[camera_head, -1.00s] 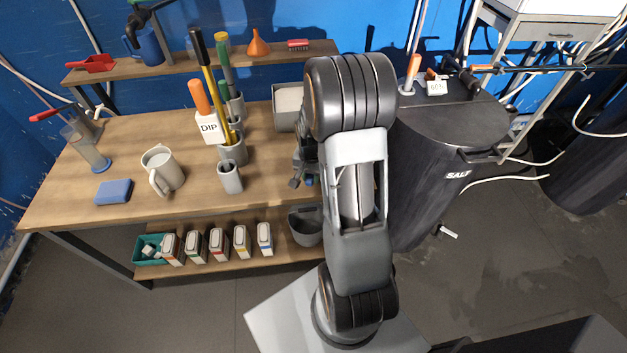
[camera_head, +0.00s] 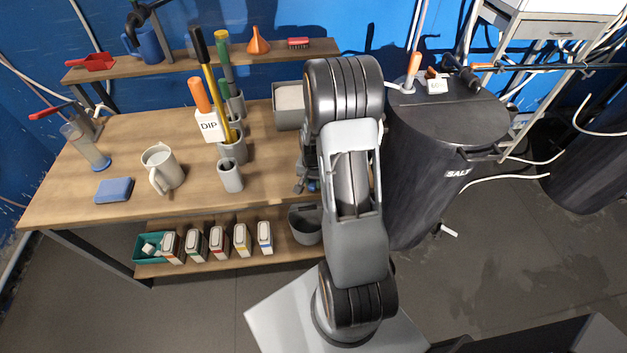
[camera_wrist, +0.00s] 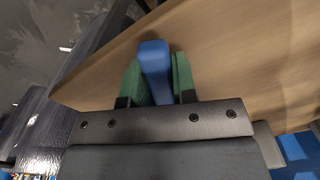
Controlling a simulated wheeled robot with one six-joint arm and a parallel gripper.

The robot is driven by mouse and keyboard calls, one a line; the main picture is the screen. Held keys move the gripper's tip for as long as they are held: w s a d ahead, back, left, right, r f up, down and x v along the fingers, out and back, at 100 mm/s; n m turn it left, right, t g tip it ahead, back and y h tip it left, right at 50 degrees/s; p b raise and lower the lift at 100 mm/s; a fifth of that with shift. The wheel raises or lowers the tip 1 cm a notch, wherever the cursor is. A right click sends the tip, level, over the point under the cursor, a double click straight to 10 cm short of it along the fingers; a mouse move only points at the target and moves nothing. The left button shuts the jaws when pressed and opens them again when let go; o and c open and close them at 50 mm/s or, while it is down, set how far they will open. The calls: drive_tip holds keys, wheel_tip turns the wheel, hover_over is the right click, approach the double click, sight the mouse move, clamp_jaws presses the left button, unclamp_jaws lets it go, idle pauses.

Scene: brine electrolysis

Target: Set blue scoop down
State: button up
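My gripper (camera_wrist: 158,82) has two green fingers, one on each side of a blue handle-like part, which I take to be the blue scoop (camera_wrist: 155,62). The fingers look closed on it. The rest of the scoop is hidden in the wrist view. The wooden table (camera_wrist: 235,50) lies beyond the fingertips, with its edge and corner close by; I cannot tell whether the scoop touches it. In the head view my arm hides most of the gripper, and only a small blue bit shows beside it near the table's right end.
A grey bin (camera_head: 288,119) stands at the table's back right. Grey holders (camera_head: 230,176) with tools and a DIP sign stand mid-table. The black SALT drum (camera_head: 440,135) is right. The front right tabletop looks clear.

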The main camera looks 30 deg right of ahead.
drive_tip(key=o, duration=0.5)
drive_tip(key=shift+c, duration=0.2)
wheel_tip(320, 180, up, 12)
drive_tip(key=s+a+r+n+t, duration=0.3)
drive_tip(key=s+a+r+n, duration=0.6)
drive_tip(key=a, duration=0.6)
wheel_tip(320, 180, up, 3)
drive_tip(key=shift+s+a+f+n+t, duration=0.1)
drive_tip(key=shift+s+a+n+t, duration=0.25)
drive_tip(key=shift+s, duration=0.9)
